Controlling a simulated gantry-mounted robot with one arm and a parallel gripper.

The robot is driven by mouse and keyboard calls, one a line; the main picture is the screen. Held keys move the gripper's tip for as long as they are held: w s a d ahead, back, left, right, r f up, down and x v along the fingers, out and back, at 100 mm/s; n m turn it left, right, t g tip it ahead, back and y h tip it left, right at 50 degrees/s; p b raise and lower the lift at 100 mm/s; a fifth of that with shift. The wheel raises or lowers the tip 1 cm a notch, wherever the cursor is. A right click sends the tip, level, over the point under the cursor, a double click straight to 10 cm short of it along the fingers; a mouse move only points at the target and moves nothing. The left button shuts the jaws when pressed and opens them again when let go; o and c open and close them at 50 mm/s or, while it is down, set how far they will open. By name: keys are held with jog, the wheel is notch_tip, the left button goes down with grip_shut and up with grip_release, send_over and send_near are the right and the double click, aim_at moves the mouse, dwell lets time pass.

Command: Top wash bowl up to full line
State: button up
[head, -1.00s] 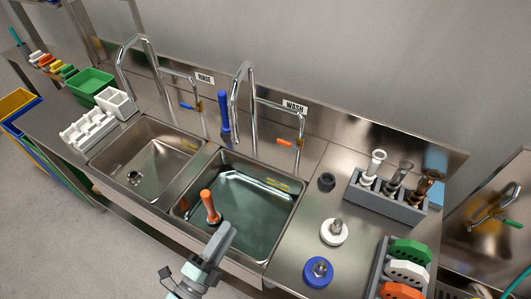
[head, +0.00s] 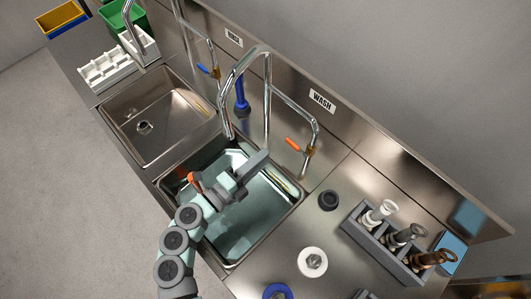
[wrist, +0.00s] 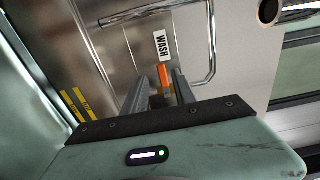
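The wash bowl (head: 287,208) is a steel sink holding greenish, clear water. Yellow markings (wrist: 78,104) show on its wall in the wrist view; their text is too small to read. The WASH sign (head: 321,101) is on the backsplash beside the curved wash tap (head: 268,95). The tap's orange lever (head: 294,144) also shows in the wrist view (wrist: 164,76), ahead of and between my fingers, apparently not gripped. My gripper (head: 257,160) is over the wash bowl, pointing toward the backsplash, fingers apart. No water stream is visible.
A blue tool (head: 241,95) stands behind. The rinse bowl (head: 124,112) is left.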

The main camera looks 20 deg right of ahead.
aim_at(296, 148)
jog(key=shift+x, duration=4.15)
jog(key=shift+c, duration=0.4)
grip_shut()
